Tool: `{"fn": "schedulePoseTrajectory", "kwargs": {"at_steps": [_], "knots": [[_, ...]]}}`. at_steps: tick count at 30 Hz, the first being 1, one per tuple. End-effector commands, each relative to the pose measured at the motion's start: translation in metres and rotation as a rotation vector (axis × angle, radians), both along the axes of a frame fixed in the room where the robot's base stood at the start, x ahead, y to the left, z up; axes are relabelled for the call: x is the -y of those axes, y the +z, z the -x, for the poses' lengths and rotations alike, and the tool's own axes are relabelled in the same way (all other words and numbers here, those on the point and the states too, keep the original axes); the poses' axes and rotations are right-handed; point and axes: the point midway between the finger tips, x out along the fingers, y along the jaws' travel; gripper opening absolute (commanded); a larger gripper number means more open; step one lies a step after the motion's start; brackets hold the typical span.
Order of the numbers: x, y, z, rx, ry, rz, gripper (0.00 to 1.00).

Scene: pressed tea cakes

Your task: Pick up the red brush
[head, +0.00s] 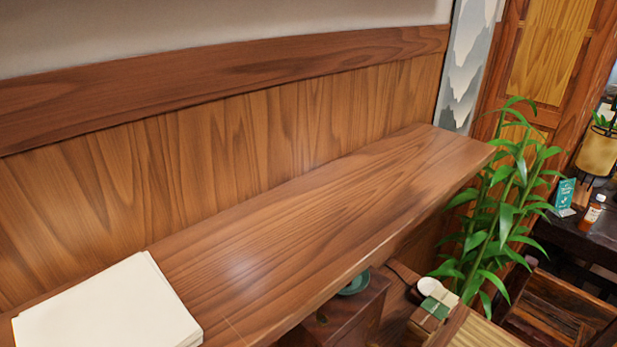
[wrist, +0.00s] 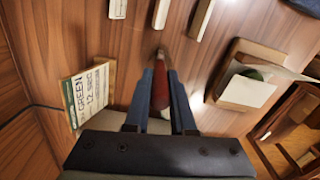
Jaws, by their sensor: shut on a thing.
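In the wrist view, my gripper (wrist: 160,76) is shut on the red brush (wrist: 162,88). The brush is a slim dark red piece between the two blue-grey fingers, with its narrow dark end pointing away past the fingertips. The fingers hide part of it. I cannot tell whether it still touches the wooden surface (wrist: 125,55) behind it. Neither the brush nor my gripper shows in the head view.
The wrist view shows a "GREEN" box (wrist: 88,98) left of my gripper, a wooden tray (wrist: 245,92) at right and pale strips at the top. The head view shows a long wooden counter (head: 330,205), white sheets (head: 110,310) and a green plant (head: 500,205).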

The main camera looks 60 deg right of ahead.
Motion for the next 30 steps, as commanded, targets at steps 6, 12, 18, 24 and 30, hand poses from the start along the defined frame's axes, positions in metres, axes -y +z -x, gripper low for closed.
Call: {"fn": "schedulePoseTrajectory", "kwargs": {"at_steps": [6,12,18,24,30], "knots": [[0.000,0.000,0.000,0.000,0.000,0.000,0.00],[0.000,0.001,0.000,0.001,0.000,0.000,0.00],[0.000,0.020,-0.001,0.003,0.001,0.002,0.00],[0.001,0.058,-0.001,0.006,0.000,0.003,0.00],[0.001,0.090,-0.002,0.004,0.001,0.002,0.00]]}}
